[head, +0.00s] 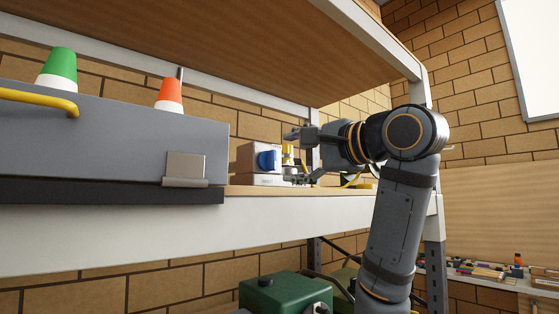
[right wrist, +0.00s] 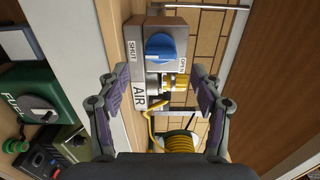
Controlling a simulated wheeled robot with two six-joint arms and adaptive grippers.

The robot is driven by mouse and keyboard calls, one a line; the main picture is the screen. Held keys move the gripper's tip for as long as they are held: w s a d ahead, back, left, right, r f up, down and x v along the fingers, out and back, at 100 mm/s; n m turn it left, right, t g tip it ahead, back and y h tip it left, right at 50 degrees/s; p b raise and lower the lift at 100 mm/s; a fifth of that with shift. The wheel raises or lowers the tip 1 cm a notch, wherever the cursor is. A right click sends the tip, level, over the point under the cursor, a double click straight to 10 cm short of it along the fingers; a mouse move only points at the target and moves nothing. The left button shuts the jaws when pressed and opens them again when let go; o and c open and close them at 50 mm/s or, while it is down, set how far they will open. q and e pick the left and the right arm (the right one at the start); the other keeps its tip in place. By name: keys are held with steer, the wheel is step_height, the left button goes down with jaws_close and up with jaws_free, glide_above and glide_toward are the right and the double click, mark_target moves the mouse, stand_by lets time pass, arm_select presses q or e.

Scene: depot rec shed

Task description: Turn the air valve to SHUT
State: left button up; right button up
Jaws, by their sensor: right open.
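The air valve is a grey box (head: 245,156) on the shelf with a round blue knob (head: 266,160) on its face. In the right wrist view the blue knob (right wrist: 160,46) sits between a SHUT label (right wrist: 131,51) on the left and an OPEN label (right wrist: 181,66) on the lower right. I cannot tell for certain which label the knob points to. An AIR label (right wrist: 139,95) and a yellow fitting (right wrist: 175,81) are beside it. My right gripper (head: 291,155) is open and empty, its fingers spread in front of the valve, apart from the knob. My left gripper is out of view.
A large grey case (head: 100,140) with a yellow handle stands left of the valve, carrying a green cone (head: 58,68) and an orange cone (head: 170,94). A wooden shelf (head: 230,40) hangs above. A yellow hose coil (right wrist: 178,141) lies below the fitting. A green box (head: 285,292) stands lower down.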

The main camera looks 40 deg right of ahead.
steer(key=s, duration=0.6)
steer(key=shift+s+d, duration=0.25)
steer(key=shift+d, duration=0.05)
